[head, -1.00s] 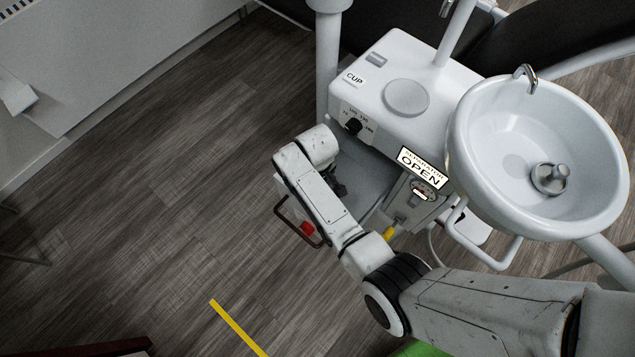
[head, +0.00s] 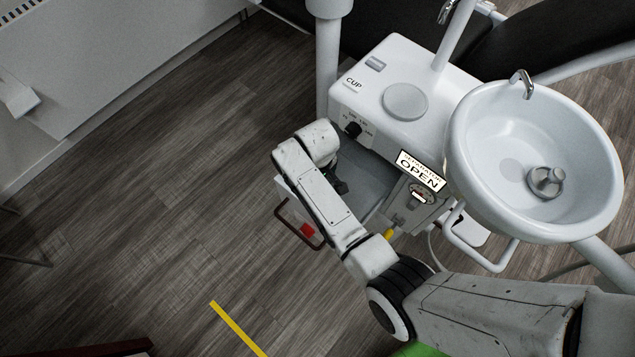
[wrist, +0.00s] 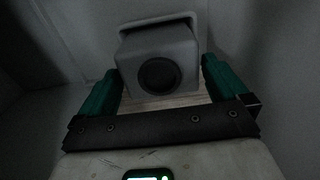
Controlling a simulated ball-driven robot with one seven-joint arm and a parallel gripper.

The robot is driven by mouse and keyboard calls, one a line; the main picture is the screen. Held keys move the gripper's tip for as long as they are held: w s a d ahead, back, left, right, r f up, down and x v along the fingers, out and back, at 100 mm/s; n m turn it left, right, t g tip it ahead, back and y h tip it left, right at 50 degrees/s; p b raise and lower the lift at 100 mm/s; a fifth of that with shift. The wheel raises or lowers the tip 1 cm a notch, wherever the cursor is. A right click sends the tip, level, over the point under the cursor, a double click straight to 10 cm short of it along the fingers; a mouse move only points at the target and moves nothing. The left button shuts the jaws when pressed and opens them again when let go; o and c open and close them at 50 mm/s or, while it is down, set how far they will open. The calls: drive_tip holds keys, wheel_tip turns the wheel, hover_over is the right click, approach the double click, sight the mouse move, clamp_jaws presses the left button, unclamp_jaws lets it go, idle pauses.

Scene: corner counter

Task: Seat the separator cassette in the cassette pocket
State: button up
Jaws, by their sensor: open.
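In the wrist view, a grey boxy part (wrist: 158,60) with a dark round port and a raised handle stands inside a dim, pale-walled space; it looks like the separator cassette. My gripper (wrist: 161,70) is open, with one green finger on each side of it. I cannot tell whether the fingers touch it or whether it sits in the pocket. In the head view my gripper (head: 338,182) reaches into the open cabinet bay (head: 370,182), mostly hidden by my arm. The cassette cannot be made out there. A sign reading "SEPARATOR OPEN" (head: 420,171) is on the cabinet front.
A door or drawer front with a dark handle and red tag (head: 307,230) stands out left of the bay. The white basin (head: 500,225) overhangs at the right, with a rail (head: 480,257) below it. A white post (head: 328,70) rises behind.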

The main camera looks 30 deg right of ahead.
wheel_tip(320, 180, up, 9)
drive_tip(key=shift+f+p, duration=0.15)
drive_tip(key=shift+p, duration=0.5)
